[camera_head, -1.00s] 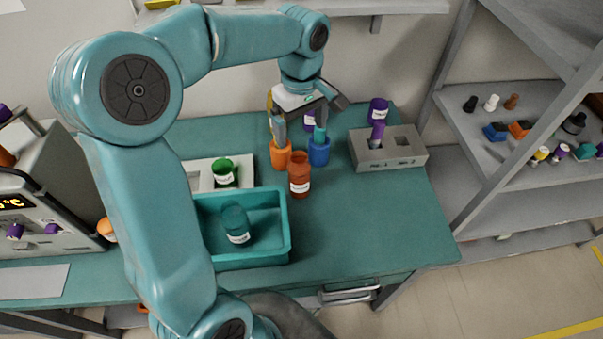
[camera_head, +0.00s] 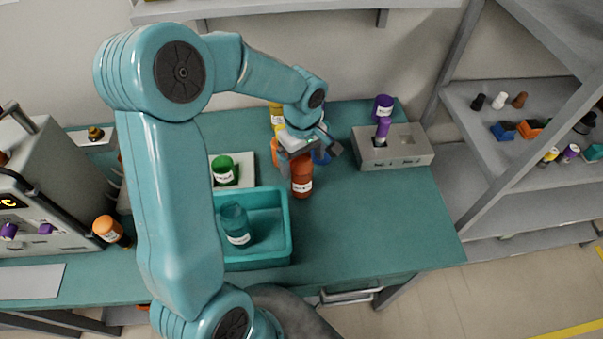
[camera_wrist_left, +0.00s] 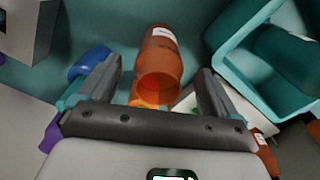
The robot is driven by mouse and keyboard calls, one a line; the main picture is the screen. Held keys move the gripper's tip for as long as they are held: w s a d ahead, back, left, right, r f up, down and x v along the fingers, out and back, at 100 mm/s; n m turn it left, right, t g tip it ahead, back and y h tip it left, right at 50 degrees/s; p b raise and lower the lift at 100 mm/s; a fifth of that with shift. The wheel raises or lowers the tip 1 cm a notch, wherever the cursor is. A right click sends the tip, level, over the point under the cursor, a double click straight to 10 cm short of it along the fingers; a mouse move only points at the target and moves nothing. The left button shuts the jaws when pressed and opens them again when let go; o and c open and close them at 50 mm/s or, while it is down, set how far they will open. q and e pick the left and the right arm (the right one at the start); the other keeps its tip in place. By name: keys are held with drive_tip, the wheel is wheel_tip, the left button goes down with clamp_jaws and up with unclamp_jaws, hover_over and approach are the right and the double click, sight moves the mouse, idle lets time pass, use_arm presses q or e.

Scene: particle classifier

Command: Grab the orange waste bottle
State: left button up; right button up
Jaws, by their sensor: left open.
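The orange waste bottle (camera_head: 302,179) is translucent orange-brown with a white label. It stands upright on the teal table, right of the teal tray. It also shows in the wrist view (camera_wrist_left: 160,60), seen from above with its open-looking round top toward me. My left gripper (camera_head: 306,152) is over the bottle's top, pointing down. In the wrist view my left gripper (camera_wrist_left: 158,68) is open, with one finger on each side of the bottle and gaps between. The gripper partly hides the bottle's top in the head view. My right gripper is not in view.
A teal tray (camera_head: 283,255) holding a dark green bottle (camera_head: 235,224) stands left of the bottle. A grey block (camera_head: 415,160) with a purple-topped item is at right. The table's front right is clear.

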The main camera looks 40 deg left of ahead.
use_arm(q)
drive_tip(key=shift+a+f+p, duration=0.1)
drive_tip(key=shift+f+p, duration=0.3)
drive_tip(key=shift+f, duration=2)
drive_tip(key=c, duration=1.1)
drive_tip(key=shift+w+r, duration=0.1)
drive_tip(key=shift+r, duration=0.05)
